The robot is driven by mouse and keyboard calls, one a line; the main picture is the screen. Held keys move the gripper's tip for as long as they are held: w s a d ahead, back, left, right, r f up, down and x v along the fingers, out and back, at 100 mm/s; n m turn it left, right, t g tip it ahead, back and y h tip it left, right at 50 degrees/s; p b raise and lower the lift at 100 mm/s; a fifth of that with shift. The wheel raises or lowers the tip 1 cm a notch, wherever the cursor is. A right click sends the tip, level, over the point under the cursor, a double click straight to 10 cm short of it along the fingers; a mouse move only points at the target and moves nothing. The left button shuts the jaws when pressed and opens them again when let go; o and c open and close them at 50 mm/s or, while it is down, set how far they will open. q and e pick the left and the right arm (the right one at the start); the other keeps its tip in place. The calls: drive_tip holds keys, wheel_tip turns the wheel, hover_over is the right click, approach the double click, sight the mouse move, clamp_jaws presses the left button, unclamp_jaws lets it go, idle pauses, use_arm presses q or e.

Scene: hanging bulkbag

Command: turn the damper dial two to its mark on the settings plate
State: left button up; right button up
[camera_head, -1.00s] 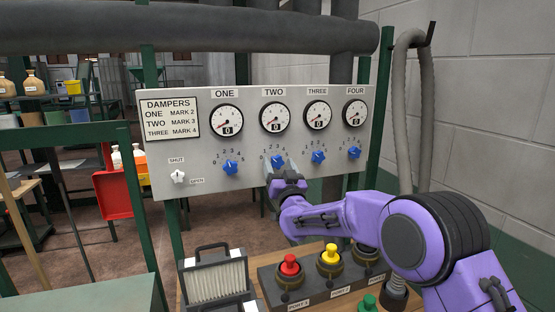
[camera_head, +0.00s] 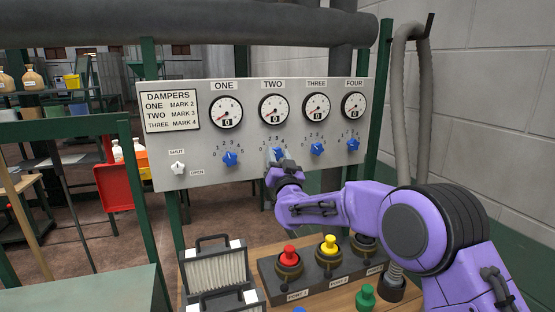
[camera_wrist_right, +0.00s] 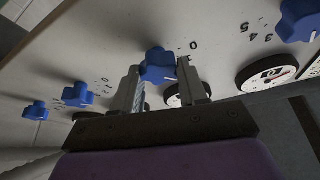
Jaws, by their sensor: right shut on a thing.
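The settings plate (camera_head: 169,111) on the grey panel reads ONE MARK 2, TWO MARK 3, THREE MARK 4. The blue damper dial two (camera_head: 277,154) sits below gauge TWO (camera_head: 274,109), which shows 0. My right gripper (camera_head: 277,161) reaches it from below and covers part of it. In the right wrist view, my right gripper (camera_wrist_right: 159,72) is shut on blue dial two (camera_wrist_right: 158,66), one finger on each side. Marks 0 and 1 show beside it; where its pointer stands is hard to tell. My left gripper is not in view.
Blue dials one (camera_head: 230,159), three (camera_head: 317,149) and four (camera_head: 352,145) flank it, and a white shut/open knob (camera_head: 178,168) is at lower left. Below are a filter case (camera_head: 215,274) and a port block with red (camera_head: 289,256) and yellow (camera_head: 328,245) knobs.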

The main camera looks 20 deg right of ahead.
drive_tip(key=m+h, duration=0.1)
drive_tip(key=m, duration=0.2)
drive_tip(key=shift+a+f+m+g+h+b, duration=0.1)
drive_tip(key=shift+m+g+h+b, duration=0.2)
drive_tip(key=shift+m+h+b, duration=0.1)
drive_tip(key=shift+m+g+h, duration=0.3)
drive_tip(key=shift+m+h, duration=0.2)
drive_tip(key=shift+m, duration=0.7)
drive_tip(key=m+g+h, duration=0.1)
drive_tip(key=m, duration=0.2)
drive_tip(key=shift+m+g+h, duration=0.5)
drive_tip(key=shift+m+g, duration=0.2)
drive_tip(key=shift+m, duration=1.6)
drive_tip(key=o, duration=0.8)
drive_tip(key=shift+o, duration=1.3)
drive_tip(key=shift+w+a, duration=0.15)
